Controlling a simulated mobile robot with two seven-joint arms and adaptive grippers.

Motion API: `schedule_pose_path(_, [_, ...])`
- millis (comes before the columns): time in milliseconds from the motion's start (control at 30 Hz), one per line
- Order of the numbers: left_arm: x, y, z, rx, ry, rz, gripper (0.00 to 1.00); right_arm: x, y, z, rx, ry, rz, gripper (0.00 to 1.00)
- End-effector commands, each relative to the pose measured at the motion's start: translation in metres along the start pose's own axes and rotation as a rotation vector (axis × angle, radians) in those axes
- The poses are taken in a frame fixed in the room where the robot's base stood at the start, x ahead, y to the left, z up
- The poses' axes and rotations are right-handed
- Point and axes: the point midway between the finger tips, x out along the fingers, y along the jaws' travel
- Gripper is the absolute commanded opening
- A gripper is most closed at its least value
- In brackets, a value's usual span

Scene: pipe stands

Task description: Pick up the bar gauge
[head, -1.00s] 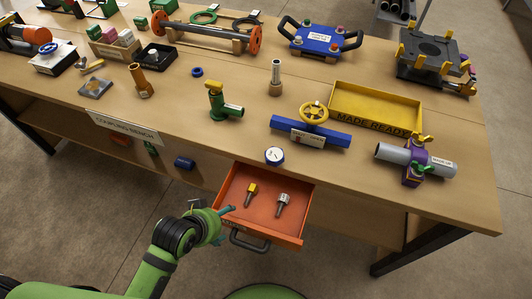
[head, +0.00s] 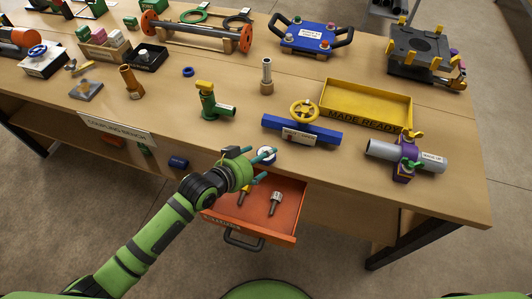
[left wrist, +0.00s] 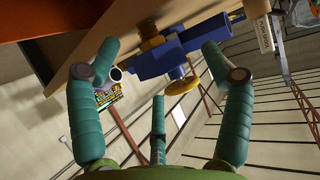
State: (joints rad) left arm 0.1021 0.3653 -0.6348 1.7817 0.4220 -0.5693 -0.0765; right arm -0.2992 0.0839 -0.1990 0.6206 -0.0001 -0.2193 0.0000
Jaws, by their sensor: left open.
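The bar gauge, a small round gauge with a white dial and a blue rim (head: 265,155), is at the front edge of the bench above the open drawer. My left gripper (head: 268,163) is right at it in the head view, and its teal fingers partly cover the gauge. The fingers are spread open in the left wrist view (left wrist: 160,60), with nothing clearly held between them. I cannot tell whether they touch the gauge. My right gripper is not in view.
An open orange drawer (head: 285,222) holds a yellow-headed fitting (head: 243,195) and a silver one (head: 276,202). A blue valve with a yellow handwheel (head: 302,132) stands behind the gauge. A green valve (head: 209,105) is to the left, a yellow tray (head: 365,92) behind right.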

Motion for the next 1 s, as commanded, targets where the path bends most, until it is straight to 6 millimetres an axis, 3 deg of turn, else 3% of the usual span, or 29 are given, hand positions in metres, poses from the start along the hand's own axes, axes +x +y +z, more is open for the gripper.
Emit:
schedule_pose_path(167, [0.018, 0.000, 0.000, 0.000, 0.000, 0.000, 0.80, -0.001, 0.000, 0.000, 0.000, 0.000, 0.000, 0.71])
schedule_pose_path(433, [0.019, 0.000, 0.001, 0.001, -0.001, 0.000, 0.80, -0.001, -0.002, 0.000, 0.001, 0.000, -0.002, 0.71])
schedule_pose_path(600, [0.019, 0.000, 0.001, 0.000, -0.001, -0.001, 0.12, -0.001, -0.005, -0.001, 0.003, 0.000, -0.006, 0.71])
schedule_pose_path(733, [0.019, 0.000, 0.001, 0.000, -0.001, -0.001, 0.10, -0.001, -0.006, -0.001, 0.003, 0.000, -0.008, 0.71])
schedule_pose_path(767, [0.019, 0.000, 0.001, 0.000, -0.001, -0.001, 0.04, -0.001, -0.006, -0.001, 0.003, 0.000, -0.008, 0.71])
schedule_pose_path(1000, [0.018, 0.000, 0.000, 0.000, -0.002, -0.001, 0.04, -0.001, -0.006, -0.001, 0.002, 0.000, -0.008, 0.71])
